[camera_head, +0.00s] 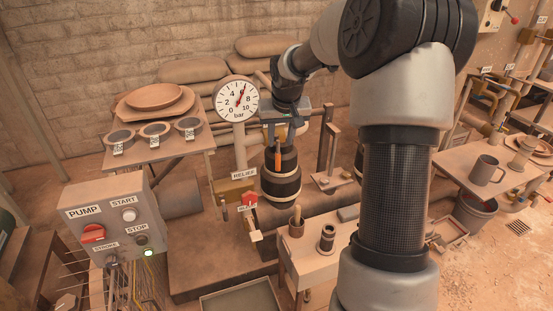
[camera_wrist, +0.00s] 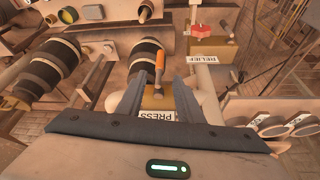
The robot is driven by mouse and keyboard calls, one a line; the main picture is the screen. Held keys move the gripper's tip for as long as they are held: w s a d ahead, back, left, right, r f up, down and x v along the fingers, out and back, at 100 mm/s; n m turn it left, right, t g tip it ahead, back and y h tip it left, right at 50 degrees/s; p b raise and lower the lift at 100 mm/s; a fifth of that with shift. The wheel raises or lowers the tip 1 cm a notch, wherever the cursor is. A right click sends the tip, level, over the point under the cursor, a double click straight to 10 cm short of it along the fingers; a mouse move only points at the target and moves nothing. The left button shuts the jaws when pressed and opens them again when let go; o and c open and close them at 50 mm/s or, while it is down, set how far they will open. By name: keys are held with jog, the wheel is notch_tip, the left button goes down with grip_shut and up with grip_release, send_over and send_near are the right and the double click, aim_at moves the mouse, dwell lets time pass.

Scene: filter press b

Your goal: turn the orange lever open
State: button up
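The orange lever (camera_wrist: 159,62) stands up from a brass-coloured valve body (camera_wrist: 158,101) in the wrist view, behind a label reading PRESS (camera_wrist: 156,115). In the head view the orange lever (camera_head: 278,158) shows just below my gripper (camera_head: 284,135), in front of a dark banded barrel. In the wrist view my gripper (camera_wrist: 159,80) is open, one finger on each side of the lever, with gaps showing. I cannot tell whether the fingertips reach past it in depth. The lower part of the valve is partly hidden by the gripper in the head view.
A red handle (camera_head: 249,199) marked RELIEF and a pressure gauge (camera_head: 237,99) stand left of my gripper. The pump box (camera_head: 115,222) with a lit green light is at lower left. A small table (camera_head: 312,262) with cups is below. Dark banded barrels (camera_wrist: 52,65) lie close by.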

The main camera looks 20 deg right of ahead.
aim_at(279, 154)
jog(key=b+x, duration=0.1)
jog(key=x, duration=1.1)
jog(key=shift+d, duration=0.1)
grip_shut()
